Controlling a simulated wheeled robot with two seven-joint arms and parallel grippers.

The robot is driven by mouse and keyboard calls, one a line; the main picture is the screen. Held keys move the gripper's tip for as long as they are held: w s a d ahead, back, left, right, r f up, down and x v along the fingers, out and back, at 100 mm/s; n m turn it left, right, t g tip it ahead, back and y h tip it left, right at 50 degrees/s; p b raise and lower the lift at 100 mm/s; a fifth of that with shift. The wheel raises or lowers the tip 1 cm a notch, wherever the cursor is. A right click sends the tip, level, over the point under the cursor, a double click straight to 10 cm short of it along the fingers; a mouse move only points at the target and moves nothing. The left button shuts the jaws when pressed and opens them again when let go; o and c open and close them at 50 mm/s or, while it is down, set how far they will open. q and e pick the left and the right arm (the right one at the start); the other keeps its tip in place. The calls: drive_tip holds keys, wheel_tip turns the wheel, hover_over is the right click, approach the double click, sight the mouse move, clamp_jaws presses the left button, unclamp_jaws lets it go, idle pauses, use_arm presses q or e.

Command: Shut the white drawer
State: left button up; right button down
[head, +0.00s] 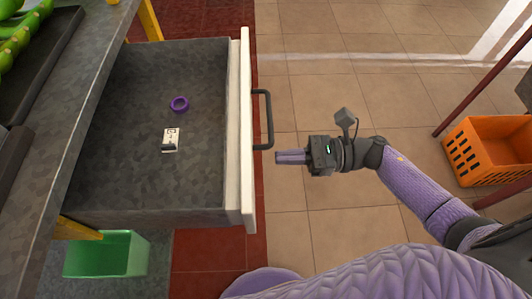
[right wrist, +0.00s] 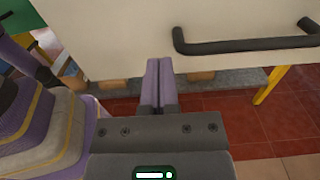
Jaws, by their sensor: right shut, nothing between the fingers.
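The white drawer (head: 246,190) is pulled out from the counter at the left of the head view, and its grey inside is open to view. Its dark bar handle (head: 267,120) is on the front panel. In the right wrist view the white front (right wrist: 120,40) fills the top, with the handle (right wrist: 245,45) at the upper right. My right gripper (head: 278,157) is shut and empty. It points at the drawer front, a short way to its right and just below the handle in the head view, apart from both. My left gripper is not in view.
A purple ring (head: 179,104) and a small white box (head: 171,139) lie inside the drawer. A green bin (head: 107,256) stands below it. An orange crate (head: 490,150) is at the right. The tiled floor (head: 350,80) beyond the drawer front is clear.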

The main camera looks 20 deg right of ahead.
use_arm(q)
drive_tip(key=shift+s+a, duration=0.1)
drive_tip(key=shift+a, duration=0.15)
use_arm(e)
drive_tip(key=x, duration=0.4)
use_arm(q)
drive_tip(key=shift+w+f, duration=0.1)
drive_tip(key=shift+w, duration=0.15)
